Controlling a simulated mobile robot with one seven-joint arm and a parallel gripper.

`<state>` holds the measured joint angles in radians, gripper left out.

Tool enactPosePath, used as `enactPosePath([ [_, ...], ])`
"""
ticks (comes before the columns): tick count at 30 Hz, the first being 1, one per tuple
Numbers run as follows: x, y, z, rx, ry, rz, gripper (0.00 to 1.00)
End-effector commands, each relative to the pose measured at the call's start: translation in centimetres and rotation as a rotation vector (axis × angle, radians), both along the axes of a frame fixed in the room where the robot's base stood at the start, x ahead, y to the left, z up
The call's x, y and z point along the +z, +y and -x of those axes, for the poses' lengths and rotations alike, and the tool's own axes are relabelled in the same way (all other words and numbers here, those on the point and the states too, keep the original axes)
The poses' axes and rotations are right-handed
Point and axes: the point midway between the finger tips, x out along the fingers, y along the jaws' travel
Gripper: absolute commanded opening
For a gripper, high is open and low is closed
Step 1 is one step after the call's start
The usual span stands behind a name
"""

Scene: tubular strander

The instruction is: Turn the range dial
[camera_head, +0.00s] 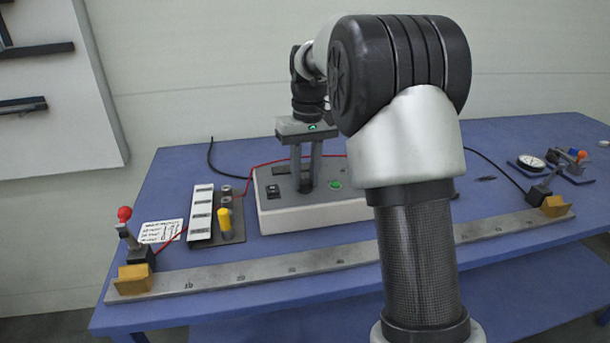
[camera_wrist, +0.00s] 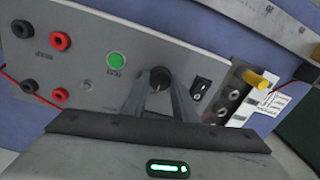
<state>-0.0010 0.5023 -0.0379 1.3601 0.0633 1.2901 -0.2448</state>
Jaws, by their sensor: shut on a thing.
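The range dial (camera_wrist: 160,77) is a small dark round knob on the light grey face of the instrument box (camera_wrist: 88,55). In the head view the box (camera_head: 320,217) stands mid-table. My gripper (camera_wrist: 159,84) has its two grey fingers on either side of the dial, shut on it. The dial's markings are not readable.
A green button (camera_wrist: 117,60) and a black rocker switch (camera_wrist: 201,89) flank the dial. Red and black terminals (camera_wrist: 61,41) sit at the far end. A long metal bar (camera_head: 215,275) runs along the front.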

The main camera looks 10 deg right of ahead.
Motion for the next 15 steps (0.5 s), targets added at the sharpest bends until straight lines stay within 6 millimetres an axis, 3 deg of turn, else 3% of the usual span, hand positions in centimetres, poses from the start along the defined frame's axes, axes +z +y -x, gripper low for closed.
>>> enactPosePath([
  [8, 0.3, 0.04, 0.04, -0.075, 0.001, -0.001, 0.03],
  [15, 0.5, 0.07, 0.02, -0.247, 0.0, -0.001, 0.03],
])
